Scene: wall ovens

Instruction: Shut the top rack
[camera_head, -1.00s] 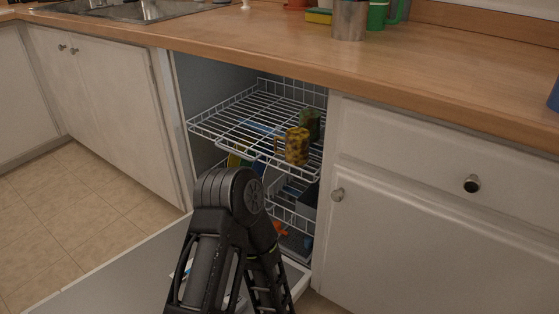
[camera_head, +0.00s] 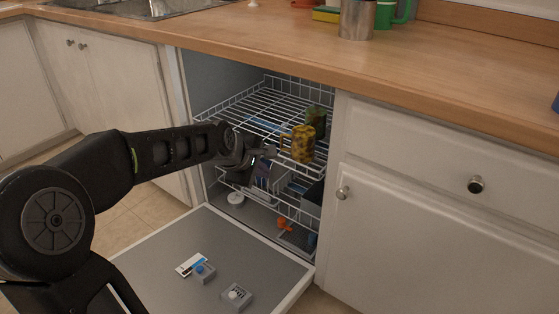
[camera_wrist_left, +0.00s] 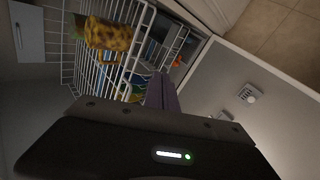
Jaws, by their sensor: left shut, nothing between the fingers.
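The top rack (camera_head: 255,106) is a white wire rack in the open dishwasher, standing partly out past the counter's edge. A yellow-and-dark patterned mug (camera_head: 300,143) and a dark green glass (camera_head: 316,118) stand on its right side. The rack (camera_wrist_left: 84,80) and the mug (camera_wrist_left: 107,36) also show in the left wrist view. My left gripper (camera_head: 268,151) is at the rack's front, close to its front edge and left of the mug. Its fingers (camera_wrist_left: 161,92) are shut and empty. I cannot tell whether they touch the wires. My right gripper is out of view.
The dishwasher door (camera_head: 205,240) lies open below, with detergent compartments on its inner face. The lower rack (camera_head: 290,208) holds several items. The wooden counter (camera_head: 300,55) overhangs the opening. White cabinets (camera_head: 420,200) stand on both sides.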

